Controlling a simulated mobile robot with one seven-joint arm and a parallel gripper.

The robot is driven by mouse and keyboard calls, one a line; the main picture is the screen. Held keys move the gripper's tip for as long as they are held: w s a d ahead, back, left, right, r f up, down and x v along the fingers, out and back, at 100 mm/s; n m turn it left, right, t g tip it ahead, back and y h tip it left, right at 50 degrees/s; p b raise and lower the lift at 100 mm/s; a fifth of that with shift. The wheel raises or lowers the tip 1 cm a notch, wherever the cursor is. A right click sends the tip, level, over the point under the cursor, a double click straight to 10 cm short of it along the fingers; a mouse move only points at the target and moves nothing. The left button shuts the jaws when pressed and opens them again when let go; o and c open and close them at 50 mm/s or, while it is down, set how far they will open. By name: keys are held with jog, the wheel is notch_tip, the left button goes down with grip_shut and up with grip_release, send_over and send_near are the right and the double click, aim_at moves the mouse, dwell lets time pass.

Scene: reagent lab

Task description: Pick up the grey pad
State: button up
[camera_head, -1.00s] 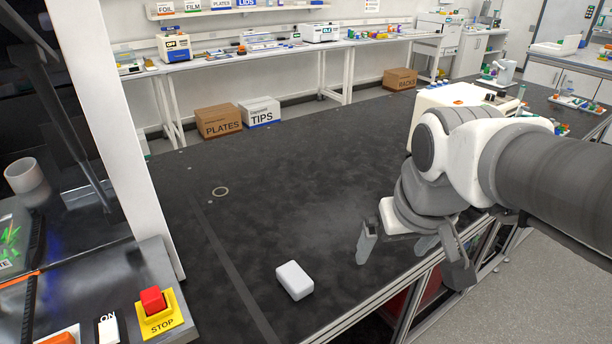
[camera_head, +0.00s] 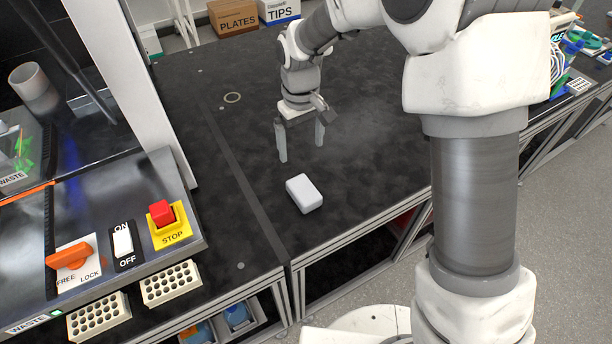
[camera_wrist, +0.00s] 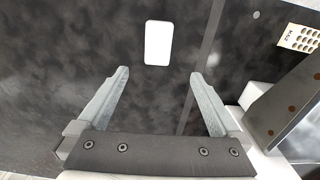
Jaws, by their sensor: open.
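The pad (camera_head: 304,193) is a small pale grey, nearly white block with rounded corners. It lies flat on the black bench near its front edge. My gripper (camera_head: 301,158) is open and empty, pointing down above the bench just behind the pad in the head view. In the wrist view the pad (camera_wrist: 158,43) lies beyond the two spread fingertips of my gripper (camera_wrist: 160,75), roughly centred between them. No finger touches it.
The black bench top (camera_head: 370,130) is clear around the pad. At left a panel holds a red stop button (camera_head: 162,213) and an orange knob (camera_head: 68,256). Two white racks with holes (camera_head: 171,284) stand in front of the panel. Boxes (camera_head: 234,18) stand behind the bench.

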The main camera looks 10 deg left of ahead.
send_over(304, 189)
jog(key=f, duration=1.2)
jog(key=shift+s+a+f, duration=0.1)
jog(key=shift+a+f, duration=0.05)
jog(key=shift+a, duration=0.15)
jog(key=shift+d+f+p, duration=0.15)
jog(key=shift+f+p, duration=0.1)
jog(key=shift+f, duration=1.1)
jog(key=shift+d+f+p, duration=0.1)
jog(key=shift+f+p, duration=0.15)
jog(key=shift+f, duration=1.05)
jog(key=c, duration=1.2)
jog(key=shift+r, duration=0.1)
jog(key=shift+c, duration=0.2)
jog(key=shift+r, duration=0.45)
jog(key=r, duration=0.2)
jog(key=d+r, duration=0.1)
jog(key=shift+r+b, duration=0.3)
jog(key=shift+r, duration=0.05)
jog(key=s+d+r, duration=0.5)
jog(key=d+r, duration=0.1)
jog(key=d, duration=0.3)
jog(key=shift+d+r+b, duration=0.15)
jog(key=shift+d+b, duration=0.1)
jog(key=shift+b, duration=0.05)
